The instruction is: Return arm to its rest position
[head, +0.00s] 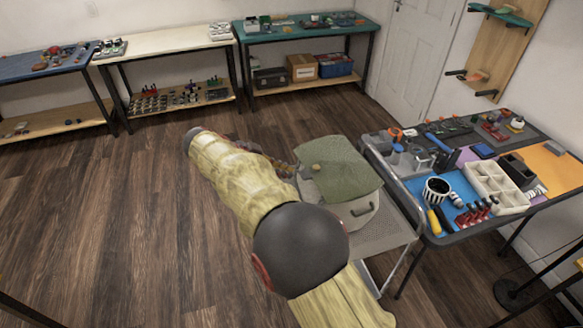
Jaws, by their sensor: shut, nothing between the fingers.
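My arm, in a pale yellow sleeve with dark grey joints, reaches up from the bottom middle of the head view and bends at the upper left. My gripper (284,168) shows only small and partly hidden behind the forearm, at the left edge of a green cloth. It is shut, and I see nothing held in it. I cannot tell whether it touches the cloth.
A worktable (560,160) with a white divided tray (492,188) and tools stands at the right. Benches line the back wall. Wooden floor at left is clear.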

